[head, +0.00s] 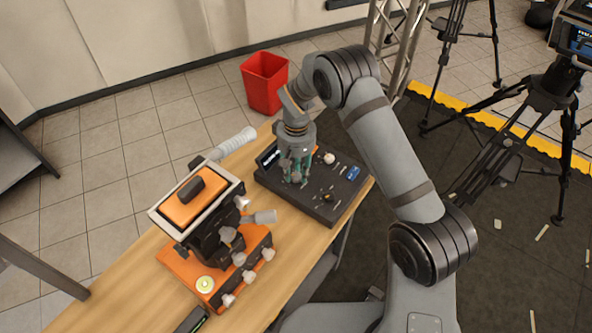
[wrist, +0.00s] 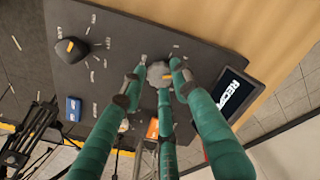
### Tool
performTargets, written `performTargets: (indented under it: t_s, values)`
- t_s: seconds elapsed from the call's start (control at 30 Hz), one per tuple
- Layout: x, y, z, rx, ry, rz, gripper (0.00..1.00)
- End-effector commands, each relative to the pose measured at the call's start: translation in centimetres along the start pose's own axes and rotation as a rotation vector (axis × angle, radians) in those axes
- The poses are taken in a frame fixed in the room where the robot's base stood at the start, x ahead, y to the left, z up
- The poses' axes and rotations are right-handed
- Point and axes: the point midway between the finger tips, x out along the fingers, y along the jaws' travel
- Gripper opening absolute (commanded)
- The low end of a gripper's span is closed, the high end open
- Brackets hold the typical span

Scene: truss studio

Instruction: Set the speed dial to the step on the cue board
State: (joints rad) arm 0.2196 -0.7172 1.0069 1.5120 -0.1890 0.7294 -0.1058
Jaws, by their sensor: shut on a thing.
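A dark control panel (head: 313,207) lies on the wooden table; it also fills the upper wrist view (wrist: 125,35). My gripper (head: 296,180) is over its left part. A second, dark dial (wrist: 70,48) with an orange mark stands apart, ringed by small white labels too small to read. I cannot pick out the cue board for certain or read a step.
A small screen (wrist: 235,92) on the panel shows partly hidden letters "RECO". A blue switch (head: 352,172) and a pale round knob (head: 329,158) are nearby. An orange device (head: 215,262) stands left on the table. A red bin (head: 265,82) is behind on the floor.

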Motion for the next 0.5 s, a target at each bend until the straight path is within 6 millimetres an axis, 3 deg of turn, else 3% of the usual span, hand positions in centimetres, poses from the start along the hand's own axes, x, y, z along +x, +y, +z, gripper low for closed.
performTargets:
  t_s: [0.3,0.5]
  values:
    - [-0.17,-0.18,-0.63,0.000,0.017,-0.001,0.03]
    - [0.22,-0.17,-0.84,0.137,0.023,-0.003,0.02]
